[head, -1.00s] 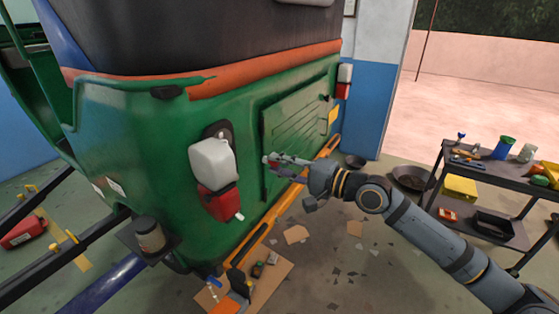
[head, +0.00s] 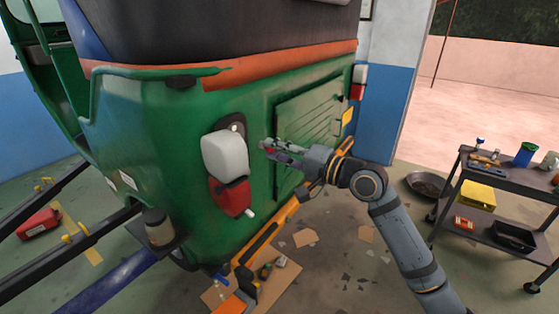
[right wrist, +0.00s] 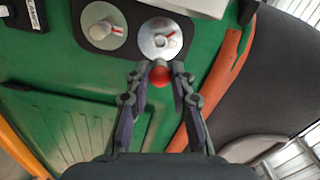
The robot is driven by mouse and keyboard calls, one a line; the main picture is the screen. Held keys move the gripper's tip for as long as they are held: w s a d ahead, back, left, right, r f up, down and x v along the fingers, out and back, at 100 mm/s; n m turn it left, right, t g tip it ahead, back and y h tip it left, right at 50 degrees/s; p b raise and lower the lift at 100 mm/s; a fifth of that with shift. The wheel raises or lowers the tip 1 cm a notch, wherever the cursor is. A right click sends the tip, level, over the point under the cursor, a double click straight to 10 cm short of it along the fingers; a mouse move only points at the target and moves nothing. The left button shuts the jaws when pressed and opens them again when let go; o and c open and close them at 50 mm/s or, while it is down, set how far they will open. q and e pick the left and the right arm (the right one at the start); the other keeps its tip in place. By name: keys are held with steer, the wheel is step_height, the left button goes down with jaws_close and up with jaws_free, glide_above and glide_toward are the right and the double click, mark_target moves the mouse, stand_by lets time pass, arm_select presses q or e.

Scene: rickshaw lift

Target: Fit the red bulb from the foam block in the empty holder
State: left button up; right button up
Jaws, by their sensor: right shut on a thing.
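My right gripper (head: 267,149) is shut on the red bulb (right wrist: 160,75), whose round red end shows between the fingertips in the right wrist view. Just beyond the bulb in that view is a round silver holder (right wrist: 160,40) with a small socket and a red mark. A second, similar round holder (right wrist: 102,27) sits to its left on the same dark plate. In the head view the gripper is just right of the rear lamp unit on the green vehicle (head: 165,120). Contact between bulb and holder cannot be told. The foam block cannot be made out. My left gripper is out of view.
A white and red lamp cover (head: 225,157) hangs beside the dark lamp plate (head: 238,122), close to the gripper. An orange bumper bar (head: 270,232) runs below. A tool trolley (head: 508,180) stands at right. Cardboard with small items lies on the floor.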

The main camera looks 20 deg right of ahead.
mark_target(260, 145)
arm_select(q)
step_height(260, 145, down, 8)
steer(key=b, duration=0.7)
arm_select(e)
steer(key=n, duration=0.9)
steer(key=shift+f+n, duration=0.2)
steer(key=shift+n, duration=0.1)
steer(key=shift+w+a+r+p, duration=0.35)
steer(key=shift+w+r+p, duration=0.25)
steer(key=shift+p, duration=0.6)
steer(key=shift+f+p+x, duration=0.2)
steer(key=shift+p+x, duration=0.45)
steer(key=shift+x, duration=0.75)
steer(key=shift+f+p+x, duration=0.2)
steer(key=shift+p+x, duration=0.45)
steer(key=shift+x, duration=0.8)
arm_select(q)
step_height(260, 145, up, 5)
arm_select(e)
steer(key=shift+a, duration=0.1)
steer(key=shift+s+f, duration=0.2)
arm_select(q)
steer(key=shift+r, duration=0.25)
arm_select(e)
steer(key=shift+w+a, duration=0.35)
steer(key=shift+w, duration=0.15)
